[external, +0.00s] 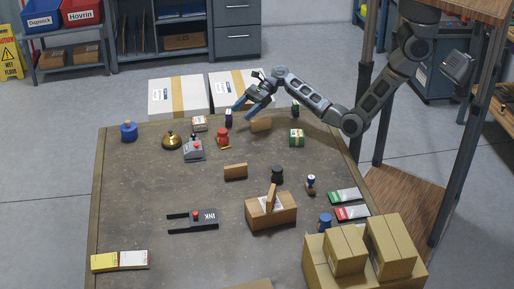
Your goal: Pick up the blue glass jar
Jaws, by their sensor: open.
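A small blue jar-like item (128,132) with a brownish top stands upright at the far left of the table (150,225). Another small blue item (325,223) stands near the boxes at the front right; I cannot tell from this view which of the two is the glass jar. My gripper (244,107) is open and empty, above the far middle of the table. It is well to the right of the far-left blue item and apart from both.
Below my gripper are a dark purple bottle (228,118), a red item (222,136) and a brown block (261,124). A brass bell (171,140) stands beside the far-left blue item. Stacked cartons (345,250) fill the front right. The table's left middle is clear.

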